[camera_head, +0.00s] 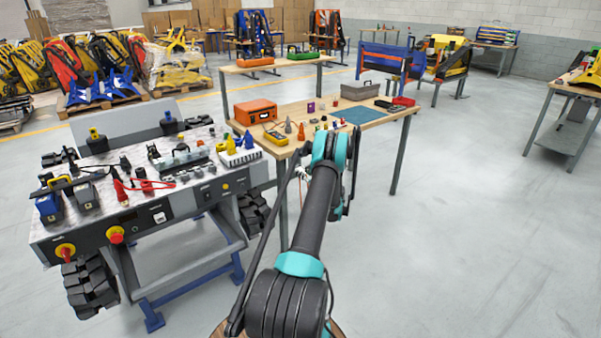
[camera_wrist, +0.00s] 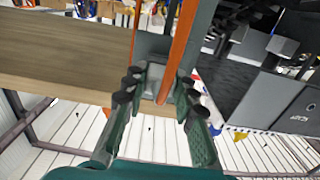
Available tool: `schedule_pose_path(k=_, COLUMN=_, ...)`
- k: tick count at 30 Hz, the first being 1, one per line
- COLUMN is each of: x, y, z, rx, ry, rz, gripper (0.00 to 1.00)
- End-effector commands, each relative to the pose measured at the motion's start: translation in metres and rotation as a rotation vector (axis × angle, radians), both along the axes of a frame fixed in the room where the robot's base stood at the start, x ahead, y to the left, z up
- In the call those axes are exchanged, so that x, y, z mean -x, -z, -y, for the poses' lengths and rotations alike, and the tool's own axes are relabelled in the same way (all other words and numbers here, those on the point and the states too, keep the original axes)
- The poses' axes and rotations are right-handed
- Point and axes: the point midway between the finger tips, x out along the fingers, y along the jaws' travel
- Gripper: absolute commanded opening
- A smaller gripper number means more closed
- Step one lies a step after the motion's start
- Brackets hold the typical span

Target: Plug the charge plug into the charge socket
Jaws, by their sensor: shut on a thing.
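My gripper (camera_wrist: 160,88) fills the lower middle of the wrist view, its two dark green fingers on either side of a grey block. I take this block to be the charge plug (camera_wrist: 154,82); it is held between the fingertips, with an orange strip, perhaps its cable, rising above it. In the head view the gripper and plug are hidden behind my arm, near the workbench's front left corner. The tracked carrier (camera_head: 75,238) stands left of my arm. A white square fitting (camera_head: 160,217) is on its front panel; I cannot tell whether it is the charge socket.
The wooden workbench (camera_head: 375,112) lies behind my arm, carrying an orange case (camera_head: 255,111), a grey toolbox (camera_head: 360,91) and small parts. The carrier's top holds several plugs and connectors. Its black track (camera_head: 254,212) is close to my arm. The floor (camera_head: 480,230) to the right is clear.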

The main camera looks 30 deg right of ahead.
Motion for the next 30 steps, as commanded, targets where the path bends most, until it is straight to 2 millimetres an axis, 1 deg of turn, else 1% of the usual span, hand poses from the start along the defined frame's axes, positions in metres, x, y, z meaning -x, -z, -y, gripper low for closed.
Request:
schedule_pose_path(k=5, x=0.002, y=0.000, z=0.000, rx=0.000, ry=0.000, rz=0.000, gripper=0.00)
schedule_pose_path(k=30, x=0.027, y=0.000, z=0.002, rx=0.000, ry=0.000, rz=0.000, gripper=0.00)
